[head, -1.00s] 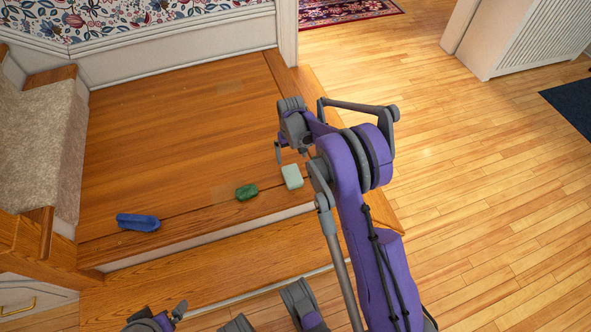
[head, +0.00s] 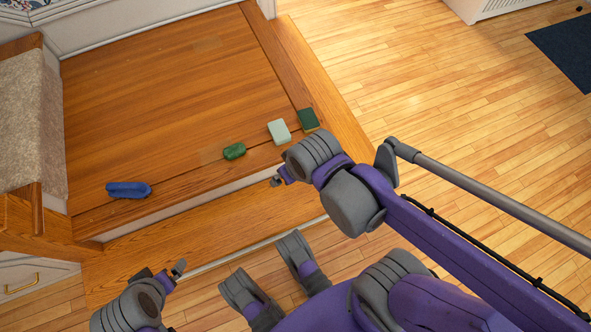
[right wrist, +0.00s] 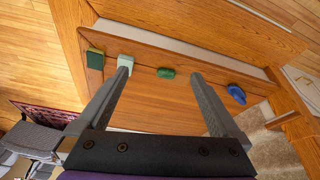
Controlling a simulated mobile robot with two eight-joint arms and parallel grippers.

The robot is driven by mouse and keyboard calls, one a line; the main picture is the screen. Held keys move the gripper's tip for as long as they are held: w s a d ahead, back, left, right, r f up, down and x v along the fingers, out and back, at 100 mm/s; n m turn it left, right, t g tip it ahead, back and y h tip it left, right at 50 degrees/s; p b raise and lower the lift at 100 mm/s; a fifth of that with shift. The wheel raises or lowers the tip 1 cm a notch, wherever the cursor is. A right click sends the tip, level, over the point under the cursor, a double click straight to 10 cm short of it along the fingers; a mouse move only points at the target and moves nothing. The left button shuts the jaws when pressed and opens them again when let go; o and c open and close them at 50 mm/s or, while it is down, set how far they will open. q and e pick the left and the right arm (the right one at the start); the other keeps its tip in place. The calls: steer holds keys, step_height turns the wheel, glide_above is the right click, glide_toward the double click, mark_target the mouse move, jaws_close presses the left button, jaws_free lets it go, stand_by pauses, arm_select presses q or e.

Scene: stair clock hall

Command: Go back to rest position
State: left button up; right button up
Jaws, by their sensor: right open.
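My right gripper (head: 277,181) is over the step in front of the landing in the head view, clear of the objects. In the right wrist view its two fingers (right wrist: 161,72) are wide apart with nothing held between them. My left gripper (head: 161,273) is at the lower left of the head view, with its fingertips apart and empty. On the wooden landing (head: 160,100) lie a blue object (head: 128,190), a green rounded piece (head: 234,151), a pale green block (head: 279,131) and a dark green block (head: 308,119), in a row near its front edge.
A lower wooden step (head: 200,232) runs along the landing's front. Carpeted stairs (head: 20,130) rise at the left, above a drawer (head: 30,280). The plank floor (head: 420,80) at the right is open, with a dark blue mat (head: 567,52) at the far right.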

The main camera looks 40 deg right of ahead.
steer(key=shift+s+a+f, duration=0.2)
steer(key=shift+s+f, duration=0.05)
steer(key=shift+s, duration=0.45)
steer(key=shift+s+a+f, duration=0.15)
steer(key=shift+s+f, duration=0.1)
steer(key=shift+s, duration=0.45)
